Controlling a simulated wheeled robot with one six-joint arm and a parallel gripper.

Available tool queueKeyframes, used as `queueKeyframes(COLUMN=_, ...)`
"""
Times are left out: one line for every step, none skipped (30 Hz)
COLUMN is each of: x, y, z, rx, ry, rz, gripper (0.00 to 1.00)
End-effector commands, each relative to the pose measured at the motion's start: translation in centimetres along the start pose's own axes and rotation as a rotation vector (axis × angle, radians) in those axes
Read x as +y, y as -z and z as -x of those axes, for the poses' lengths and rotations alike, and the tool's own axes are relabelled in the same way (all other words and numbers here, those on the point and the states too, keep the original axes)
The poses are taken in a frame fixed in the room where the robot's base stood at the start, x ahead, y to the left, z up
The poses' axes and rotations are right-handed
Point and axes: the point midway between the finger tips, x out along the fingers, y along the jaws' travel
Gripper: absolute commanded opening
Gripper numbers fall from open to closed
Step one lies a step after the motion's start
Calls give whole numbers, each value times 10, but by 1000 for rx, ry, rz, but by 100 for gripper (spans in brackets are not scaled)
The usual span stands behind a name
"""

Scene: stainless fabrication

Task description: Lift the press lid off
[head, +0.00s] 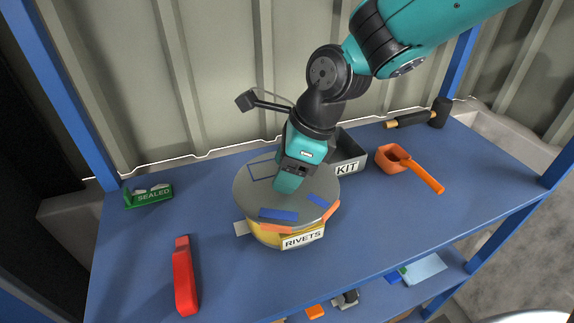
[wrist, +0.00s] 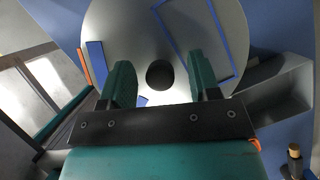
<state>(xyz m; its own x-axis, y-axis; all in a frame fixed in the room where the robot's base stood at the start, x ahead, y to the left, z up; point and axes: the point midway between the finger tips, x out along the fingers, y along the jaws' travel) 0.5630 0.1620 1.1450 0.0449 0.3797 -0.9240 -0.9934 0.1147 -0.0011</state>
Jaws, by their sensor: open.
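The press lid (head: 247,189) is a round grey disc with blue marks. It lies on a yellow container (head: 262,233) labelled RIVETS, on the blue bench. In the wrist view the lid (wrist: 125,30) fills the top middle, with a dark round knob (wrist: 159,75) at its centre. My gripper (head: 288,187) points down over the lid's middle and hides the knob in the head view. In the wrist view my open green fingers (wrist: 158,72) stand on either side of the knob, with gaps showing on both sides.
An orange scoop (head: 393,157) and a black-headed hammer (head: 441,113) lie farther right. A red tool (head: 185,275) and a green SEALED tray (head: 149,198) are at left. The bench front right is clear.

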Motion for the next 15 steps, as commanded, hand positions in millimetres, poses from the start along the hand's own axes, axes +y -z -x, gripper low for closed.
queueKeyframes(x=0, y=0, z=-1, rx=0, ry=0, rz=0, gripper=56)
queueKeyframes(x=0, y=0, z=-1, rx=0, ry=0, rz=0, gripper=56)
queueKeyframes(x=0, y=0, z=-2, rx=0, ry=0, rz=0, gripper=56)
queueKeyframes(x=0, y=0, z=-2, rx=0, ry=0, rz=0, gripper=56)
queueKeyframes(x=0, y=0, z=-2, rx=0, ry=0, rz=0, gripper=56)
queueKeyframes(x=0, y=0, z=-1, rx=0, ry=0, rz=0, gripper=56)
queueKeyframes(x=0, y=0, z=-1, rx=0, ry=0, rz=0, gripper=56)
queueKeyframes(x=0, y=0, z=-1, rx=0, ry=0, rz=0, gripper=56)
queueKeyframes(x=0, y=0, z=-1, rx=0, ry=0, rz=0, gripper=47)
queueKeyframes(x=0, y=0, z=-1, rx=0, ry=0, rz=0, gripper=40)
queueKeyframes(x=0, y=0, z=-1, rx=0, ry=-1, rz=0, gripper=33)
queueKeyframes(x=0, y=0, z=-1, rx=0, ry=0, rz=0, gripper=24)
queueKeyframes(x=0, y=0, z=-1, rx=0, ry=-1, rz=0, gripper=17)
queueKeyframes(x=0, y=0, z=-1, rx=0, ry=-1, rz=0, gripper=10)
queueKeyframes(x=0, y=0, z=-1, rx=0, ry=-1, rz=0, gripper=1)
